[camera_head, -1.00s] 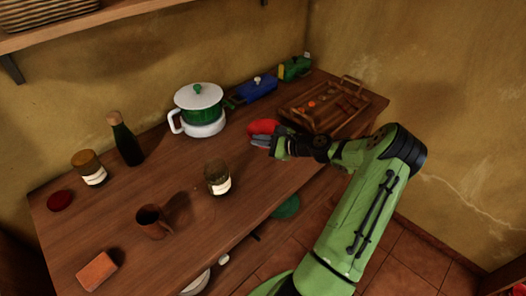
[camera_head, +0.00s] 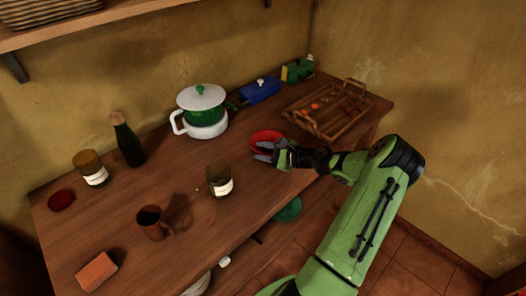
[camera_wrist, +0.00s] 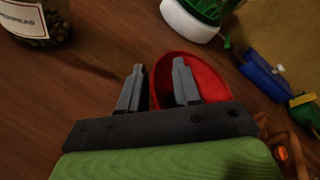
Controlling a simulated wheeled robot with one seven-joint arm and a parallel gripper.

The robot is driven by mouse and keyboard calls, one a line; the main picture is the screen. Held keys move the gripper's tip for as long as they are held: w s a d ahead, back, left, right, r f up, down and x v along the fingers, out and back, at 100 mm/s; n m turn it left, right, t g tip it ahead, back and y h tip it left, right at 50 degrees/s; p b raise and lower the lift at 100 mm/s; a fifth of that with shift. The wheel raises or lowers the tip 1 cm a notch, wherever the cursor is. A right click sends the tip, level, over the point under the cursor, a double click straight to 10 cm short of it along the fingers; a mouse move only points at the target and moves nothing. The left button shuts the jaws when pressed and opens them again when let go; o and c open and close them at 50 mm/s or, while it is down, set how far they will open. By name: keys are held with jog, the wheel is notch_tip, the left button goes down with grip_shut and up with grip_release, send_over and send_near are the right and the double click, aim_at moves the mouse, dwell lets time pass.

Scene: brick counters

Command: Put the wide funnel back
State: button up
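A red, round, wide-mouthed thing (camera_head: 267,137), which looks like the wide funnel, sits on the wooden counter in front of the tray. It also shows in the wrist view (camera_wrist: 208,72), with its hollow facing up. My gripper (camera_head: 262,152) is at its near side. In the wrist view my gripper (camera_wrist: 158,85) has its two fingers apart, one outside the red rim and one over the hollow. The rim lies between them, with a gap to the outer finger. The funnel's lower part is hidden.
A wooden tray (camera_head: 301,121) with small items stands at the right. A white and green pot (camera_head: 203,118), a blue box (camera_head: 260,91) and a green object (camera_head: 298,70) line the back. A labelled jar (camera_head: 220,181) and a mug (camera_head: 153,222) stand to the left, with bare counter between.

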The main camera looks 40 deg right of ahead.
jog(key=p+v, duration=0.2)
jog(key=v, duration=1)
jog(key=w+a+r+n+g, duration=0.25)
jog(key=a+n+g, duration=0.35)
jog(key=a, duration=0.4)
jog(key=w+a+r+n+g, duration=0.1)
jog(key=a+r+n+g, duration=0.25)
jog(key=a+n, duration=0.5)
jog(key=s+a+r+n+h, duration=0.2)
jog(key=s+a+r+n, duration=0.3)
jog(key=s+a, duration=0.2)
jog(key=s+a+r+n+t+h, duration=0.1)
jog(key=s+a+r+n, duration=0.4)
jog(key=s, duration=0.5)
jog(key=shift+a+h, duration=0.6)
jog(key=shift+a, duration=0.3)
jog(key=shift+r+p, duration=0.8)
jog(key=shift+p, duration=0.05)
